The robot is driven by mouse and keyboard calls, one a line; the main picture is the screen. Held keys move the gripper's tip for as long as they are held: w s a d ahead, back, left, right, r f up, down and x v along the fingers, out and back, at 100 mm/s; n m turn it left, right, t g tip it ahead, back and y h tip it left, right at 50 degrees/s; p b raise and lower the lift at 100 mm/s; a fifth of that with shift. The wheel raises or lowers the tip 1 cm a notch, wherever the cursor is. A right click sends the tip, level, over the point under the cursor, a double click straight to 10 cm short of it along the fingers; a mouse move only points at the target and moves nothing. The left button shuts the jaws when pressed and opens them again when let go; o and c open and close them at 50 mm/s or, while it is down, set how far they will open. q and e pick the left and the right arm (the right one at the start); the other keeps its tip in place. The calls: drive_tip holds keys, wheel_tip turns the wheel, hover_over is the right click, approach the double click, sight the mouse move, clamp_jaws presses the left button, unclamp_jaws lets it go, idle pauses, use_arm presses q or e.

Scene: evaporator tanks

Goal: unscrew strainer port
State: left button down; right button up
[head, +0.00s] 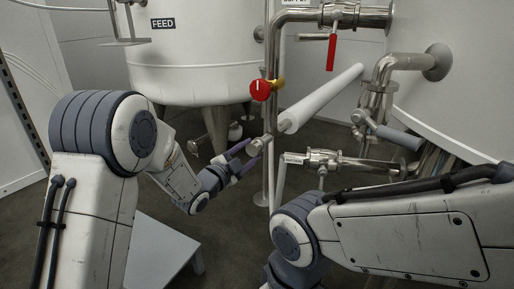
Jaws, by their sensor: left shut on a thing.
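A short metal stub with a round end (262,145) juts from the lower part of the vertical steel pipe (270,90), and looks like the strainer port. My left gripper (249,154) has its purple-tipped fingers around the end of this stub and is shut on it. The fingers partly hide the end, so I cannot tell how far the port is turned. My right arm comes in from the right across the front; its gripper is out of view.
A red round knob (260,90) sits above the stub. A white tube (325,97) slants up right. A red-handled valve (331,50) is at top, a labelled lower valve (325,160) at right. The FEED tank (195,60) stands behind; a white step (160,250) is below.

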use_arm(q)
drive_tip(key=shift+s+a, duration=0.25)
drive_tip(key=shift+a, duration=0.1)
drive_tip(key=b+v, duration=0.1)
drive_tip(key=v, duration=0.4)
idle(0.3)
